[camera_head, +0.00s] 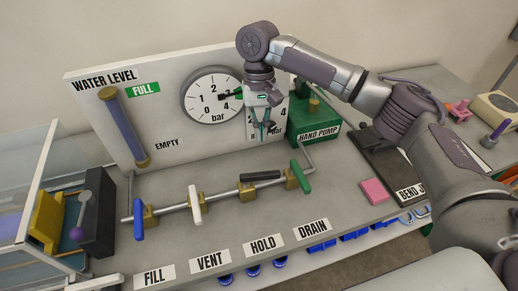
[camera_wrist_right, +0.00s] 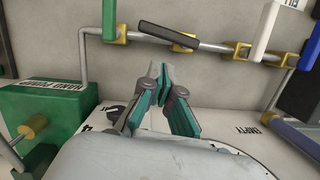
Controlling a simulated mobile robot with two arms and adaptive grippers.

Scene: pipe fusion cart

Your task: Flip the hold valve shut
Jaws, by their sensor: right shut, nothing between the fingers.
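The hold valve has a black lever (camera_head: 260,176) on a brass body above the HOLD label (camera_head: 265,245). The lever lies roughly along the pipe, pointing toward the drain valve. It also shows in the wrist view as a black bar (camera_wrist_right: 168,37), beyond the fingertips. My right gripper (camera_head: 262,132) is shut and empty, pointing down in front of the gauge panel, behind and above the pipe. In the wrist view its fingertips (camera_wrist_right: 161,72) are together and apart from the lever. My left gripper is out of view.
The blue fill lever (camera_head: 138,218), white vent lever (camera_head: 196,206) and green drain lever (camera_head: 300,177) stand across the pipe. The gauge (camera_head: 212,96) is on the back panel. The green hand pump (camera_head: 315,128) is right of the gripper. A pink block (camera_head: 375,191) lies on the bench.

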